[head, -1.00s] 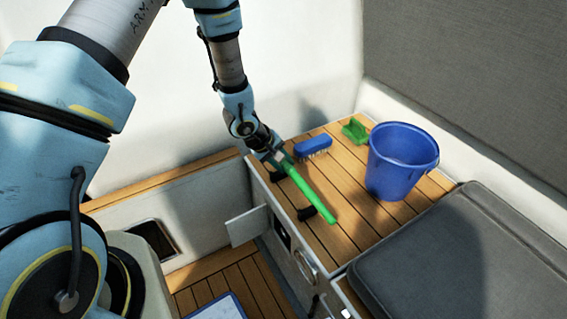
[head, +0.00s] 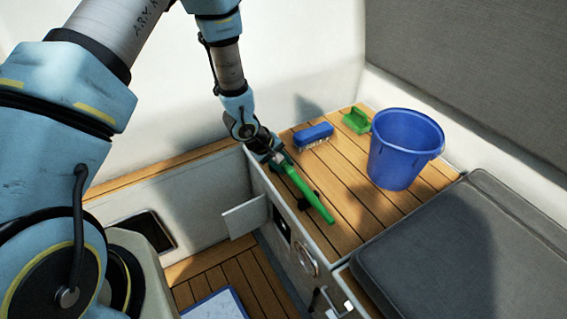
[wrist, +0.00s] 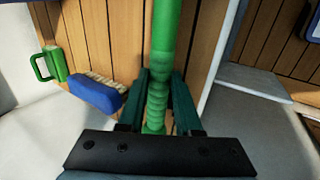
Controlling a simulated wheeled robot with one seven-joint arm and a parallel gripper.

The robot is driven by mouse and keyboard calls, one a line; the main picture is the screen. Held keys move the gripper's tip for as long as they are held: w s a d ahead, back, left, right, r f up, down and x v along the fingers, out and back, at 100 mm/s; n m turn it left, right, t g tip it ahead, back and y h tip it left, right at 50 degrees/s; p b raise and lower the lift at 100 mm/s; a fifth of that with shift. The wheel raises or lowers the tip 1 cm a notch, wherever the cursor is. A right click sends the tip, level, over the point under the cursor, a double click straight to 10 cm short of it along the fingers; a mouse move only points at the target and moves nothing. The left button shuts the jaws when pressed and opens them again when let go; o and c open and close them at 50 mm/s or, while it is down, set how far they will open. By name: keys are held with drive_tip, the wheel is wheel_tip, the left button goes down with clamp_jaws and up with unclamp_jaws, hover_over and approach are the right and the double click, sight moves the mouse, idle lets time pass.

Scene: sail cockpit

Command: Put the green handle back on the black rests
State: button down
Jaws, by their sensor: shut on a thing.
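The green handle (head: 313,198) is a long green bar held at its far end by my gripper (head: 281,161). It slants over the front-left edge of the wooden locker top in the head view. In the wrist view the handle (wrist: 164,35) runs straight away from me, its ribbed grip between my dark green fingers (wrist: 158,92), which are shut on it. A black rest (head: 304,203) shows partly beside and under the handle. I cannot tell whether the handle touches it. The other rest is hidden behind the handle and gripper.
A blue brush (head: 313,136), a green scrubber (head: 356,120) and a blue bucket (head: 405,150) stand on the wooden top (head: 348,193) to the right. A grey cushion (head: 455,250) lies at the right front. An open white flap (head: 245,216) sticks out below the gripper.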

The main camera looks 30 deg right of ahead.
drive_tip(key=c, duration=0.5)
unclamp_jaws()
drive_tip(key=s+v, duration=0.1)
drive_tip(key=v, duration=1)
drive_tip(key=w+a+r+t+y+p, duration=0.1)
drive_tip(key=w+a+r+t+y, duration=0.1)
drive_tip(key=w+a+r, duration=0.5)
drive_tip(key=w+a+r+t+y+p, duration=0.15)
drive_tip(key=w+a+r, duration=0.25)
drive_tip(key=a, duration=0.6)
drive_tip(key=s+a+r, duration=0.2)
drive_tip(key=a+r, duration=0.1)
drive_tip(key=a, duration=0.3)
drive_tip(key=s+a+r+g+y+p, duration=0.1)
drive_tip(key=s+a+r, duration=0.1)
drive_tip(key=a+r, duration=0.2)
drive_tip(key=s+a+r+y, duration=0.1)
drive_tip(key=s+a+r, duration=0.2)
drive_tip(key=a, duration=0.5)
drive_tip(key=shift+s+a+r+m+p, duration=0.1)
drive_tip(key=shift+r+m+p, duration=0.2)
drive_tip(key=shift+p, duration=0.1)
